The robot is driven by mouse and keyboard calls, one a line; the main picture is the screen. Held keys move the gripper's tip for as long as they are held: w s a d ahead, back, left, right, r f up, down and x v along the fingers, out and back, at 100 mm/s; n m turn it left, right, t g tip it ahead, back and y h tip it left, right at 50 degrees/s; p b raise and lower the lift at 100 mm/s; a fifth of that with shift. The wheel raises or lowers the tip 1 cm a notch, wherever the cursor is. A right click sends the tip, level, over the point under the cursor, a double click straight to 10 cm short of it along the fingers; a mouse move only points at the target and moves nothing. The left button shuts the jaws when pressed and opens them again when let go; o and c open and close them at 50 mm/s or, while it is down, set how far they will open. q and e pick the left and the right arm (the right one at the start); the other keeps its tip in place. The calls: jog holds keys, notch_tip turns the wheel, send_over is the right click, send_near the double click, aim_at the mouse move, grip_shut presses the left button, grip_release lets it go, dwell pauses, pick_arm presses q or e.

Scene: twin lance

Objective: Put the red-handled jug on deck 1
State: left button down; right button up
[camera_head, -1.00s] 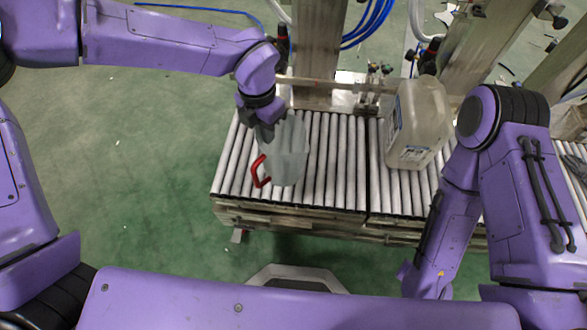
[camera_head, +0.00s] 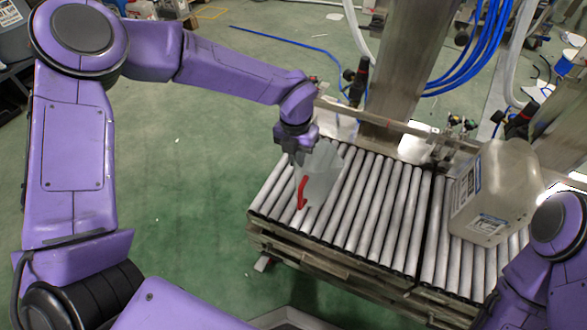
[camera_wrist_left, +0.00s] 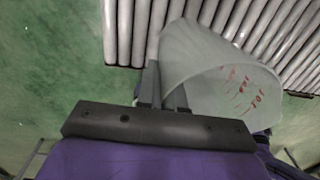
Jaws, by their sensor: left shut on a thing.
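The jug (camera_head: 321,176) is pale and translucent with a red handle (camera_head: 302,192). It is at the left end of the roller conveyor in the head view; I cannot tell whether its base touches the rollers. My left gripper (camera_head: 303,154) is shut on the jug's upper edge. In the left wrist view the fingers (camera_wrist_left: 165,91) meet the rim of the jug (camera_wrist_left: 215,70), and small red marks show on its wall. The near roller section (camera_head: 362,205) lies under and beside the jug. No deck label is readable. My right gripper is out of view.
A large translucent canister (camera_head: 500,195) with a white label stands on the right roller section (camera_head: 440,235). A metal post (camera_head: 405,75), a rail and blue hoses are behind the conveyor. Bare rollers lie between jug and canister. Green floor (camera_head: 190,200) is open on the left.

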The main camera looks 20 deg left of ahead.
pick_arm(q)
jog(key=f, duration=0.1)
jog(key=a+f+b, duration=0.1)
jog(key=f, duration=0.3)
jog(key=shift+w+a+f, duration=0.1)
jog(key=shift+w+a, duration=0.2)
jog(key=shift+w, duration=0.1)
jog(key=shift+f, duration=0.1)
jog(key=c, duration=1.3)
grip_release()
jog(key=shift+o, duration=0.2)
notch_tip(320, 180, up, 12)
jog(key=p, duration=0.3)
jog(key=shift+a, duration=0.25)
